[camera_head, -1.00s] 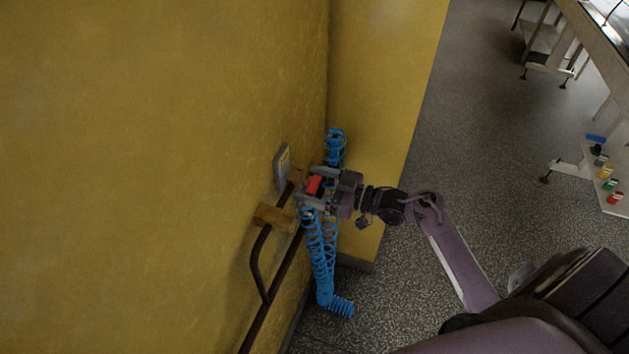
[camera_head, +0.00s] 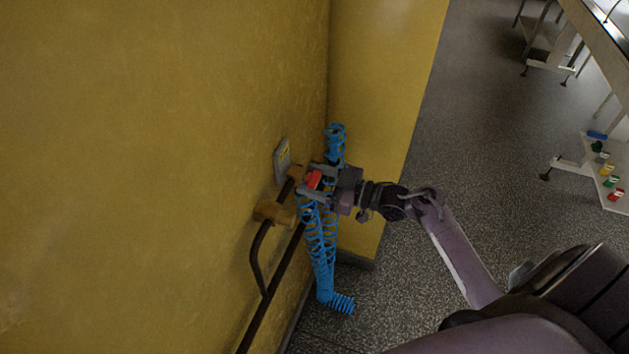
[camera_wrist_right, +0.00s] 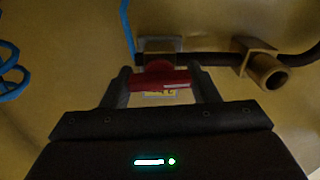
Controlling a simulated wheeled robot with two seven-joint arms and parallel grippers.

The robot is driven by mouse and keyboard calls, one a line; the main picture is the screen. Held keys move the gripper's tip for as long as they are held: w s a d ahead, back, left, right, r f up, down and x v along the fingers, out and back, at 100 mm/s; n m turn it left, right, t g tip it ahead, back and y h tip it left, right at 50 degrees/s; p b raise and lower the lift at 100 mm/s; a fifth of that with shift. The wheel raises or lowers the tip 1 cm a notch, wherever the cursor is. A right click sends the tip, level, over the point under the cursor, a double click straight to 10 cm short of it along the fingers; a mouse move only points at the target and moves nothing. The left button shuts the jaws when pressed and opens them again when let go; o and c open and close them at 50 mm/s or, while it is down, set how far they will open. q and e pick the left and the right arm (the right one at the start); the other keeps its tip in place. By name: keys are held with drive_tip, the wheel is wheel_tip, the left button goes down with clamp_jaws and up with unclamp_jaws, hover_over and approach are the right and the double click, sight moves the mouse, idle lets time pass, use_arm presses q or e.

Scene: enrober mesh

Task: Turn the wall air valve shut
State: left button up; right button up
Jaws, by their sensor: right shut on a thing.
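The wall air valve has a red handle (camera_head: 314,179) standing out from the yellow wall near the corner. My right gripper (camera_head: 309,183) is shut on this handle. In the right wrist view the red handle (camera_wrist_right: 158,81) lies crosswise between the two fingers of my right gripper (camera_wrist_right: 160,84), with a grey fitting (camera_wrist_right: 158,48) behind it. The valve body is mostly hidden by the gripper in the head view. My left gripper is not in view.
A blue coiled hose (camera_head: 318,245) hangs close beside and below my right gripper. A dark pipe (camera_head: 262,310) and brass-coloured fittings (camera_head: 272,212) run along the wall. A grey plate (camera_head: 283,158) is just above.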

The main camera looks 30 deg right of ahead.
drive_tip(key=n+b, duration=0.5)
drive_tip(key=n, duration=0.1)
drive_tip(key=shift+f, duration=0.2)
drive_tip(key=n+b, duration=0.8)
drive_tip(key=shift+s+a+f, duration=0.1)
drive_tip(key=shift+f, duration=0.05)
drive_tip(key=shift+n+b, duration=1.6)
drive_tip(key=shift+b, duration=0.1)
drive_tip(key=shift+r, duration=0.2)
drive_tip(key=o, duration=1)
drive_tip(key=b+v, duration=0.1)
drive_tip(key=v, duration=0.7)
